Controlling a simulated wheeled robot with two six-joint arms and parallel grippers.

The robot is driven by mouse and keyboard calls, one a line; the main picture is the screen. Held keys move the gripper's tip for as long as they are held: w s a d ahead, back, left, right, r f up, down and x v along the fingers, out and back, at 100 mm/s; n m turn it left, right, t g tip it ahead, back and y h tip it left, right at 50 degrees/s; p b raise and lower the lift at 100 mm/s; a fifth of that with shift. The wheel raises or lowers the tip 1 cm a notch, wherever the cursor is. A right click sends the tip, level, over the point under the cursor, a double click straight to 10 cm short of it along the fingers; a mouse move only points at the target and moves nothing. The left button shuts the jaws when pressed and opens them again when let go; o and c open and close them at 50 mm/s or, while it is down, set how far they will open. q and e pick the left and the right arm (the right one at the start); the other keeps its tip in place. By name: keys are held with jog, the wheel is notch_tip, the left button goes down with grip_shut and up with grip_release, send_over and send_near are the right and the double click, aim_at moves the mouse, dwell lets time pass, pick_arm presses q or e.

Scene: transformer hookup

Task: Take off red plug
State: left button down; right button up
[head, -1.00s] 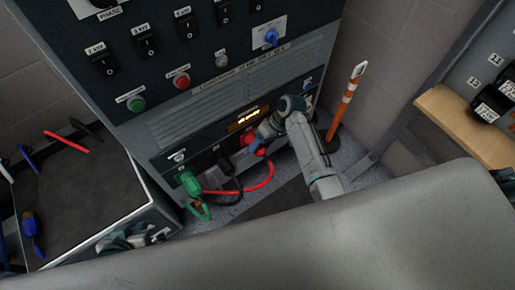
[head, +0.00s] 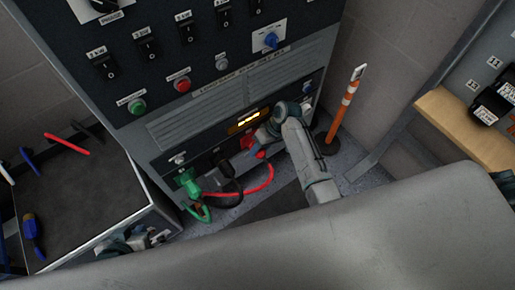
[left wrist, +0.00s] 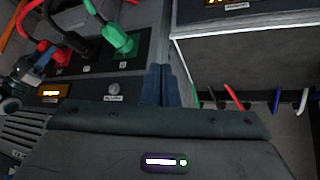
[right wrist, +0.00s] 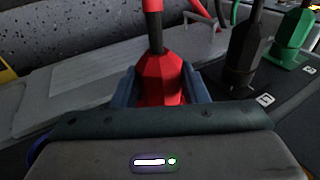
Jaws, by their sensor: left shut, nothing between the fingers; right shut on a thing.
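The red plug (right wrist: 160,80) sits between the fingers of my right gripper (right wrist: 160,92) in the right wrist view, its red cable leaving the top. In the head view my right gripper (head: 262,138) is at the lower panel, with the red plug (head: 260,154) at its fingers. A red patch (head: 246,142) shows on the panel beside it. The plug's mating end is hidden, so I cannot tell whether it touches the socket. My left gripper (left wrist: 162,85) is shut and empty, apart from the plugs; in the head view it is low at the left, partly hidden.
A black plug (right wrist: 243,60) and a green plug (right wrist: 292,40) stand in the panel beside the red one. Red, black and green cables loop near the floor. An orange-white post (head: 346,105) stands right of the cabinet. A dark-topped bench (head: 85,205) is at the left.

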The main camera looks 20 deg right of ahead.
jog(key=shift+a+r+h+p, duration=0.1)
jog(key=shift+h+p, duration=0.5)
jog(key=shift+p, duration=0.15)
pick_arm(q)
jog(key=shift+s+a+r+g+y+p, duration=1)
jog(key=shift+s+a+r+g, duration=0.55)
jog(key=shift+r, duration=0.4)
pick_arm(e)
jog(key=shift+s+a+t+h, duration=0.1)
jog(key=shift+t+h, duration=0.3)
jog(key=shift+h, duration=0.4)
jog(key=shift+t+h+p, duration=0.3)
jog(key=shift+h+p, duration=0.5)
jog(key=shift+p, duration=0.1)
jog(key=shift+a+t+h+p, duration=0.1)
jog(key=shift+t+h+p, duration=0.3)
jog(key=shift+h+p, duration=0.25)
pick_arm(q)
notch_tip(320, 180, down, 9)
jog(key=w+a+g, duration=0.1)
jog(key=w, duration=0.1)
jog(key=shift+f, duration=0.2)
jog(key=shift+r+g, duration=0.2)
jog(key=shift+g, duration=0.05)
pick_arm(e)
jog(key=shift+h, duration=0.35)
